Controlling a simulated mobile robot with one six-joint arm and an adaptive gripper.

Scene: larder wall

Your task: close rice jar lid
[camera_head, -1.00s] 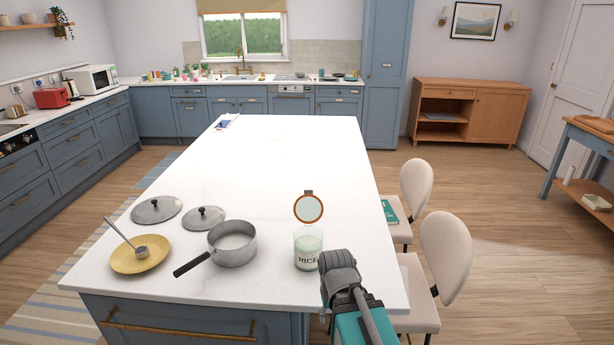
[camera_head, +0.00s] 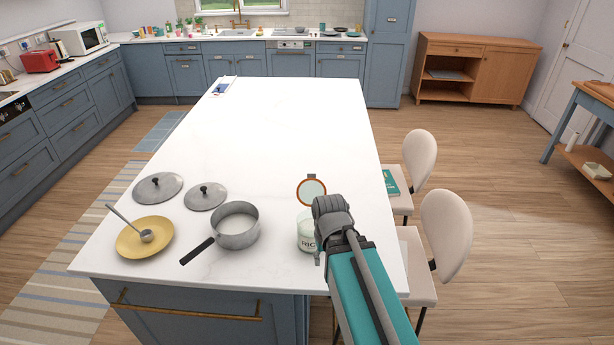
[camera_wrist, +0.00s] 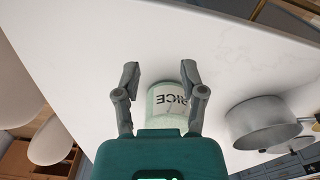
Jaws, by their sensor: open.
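The rice jar (camera_head: 306,232) is a pale glass jar with a dark "RICE" label, upright near the front of the white island top. Its round lid (camera_head: 312,191) with an orange-brown rim stands tipped up behind the mouth, so the jar is open. In the head view my arm's end covers the jar's right side. The lid cannot be made out in the wrist view.
A grey saucepan (camera_head: 239,226) stands left of the jar. Two pot lids (camera_head: 206,196) and a yellow plate (camera_head: 135,243) with a ladle lie farther left. Cream chairs (camera_head: 447,232) stand along the island's right edge. The island top (camera_head: 290,120) behind the jar is clear.

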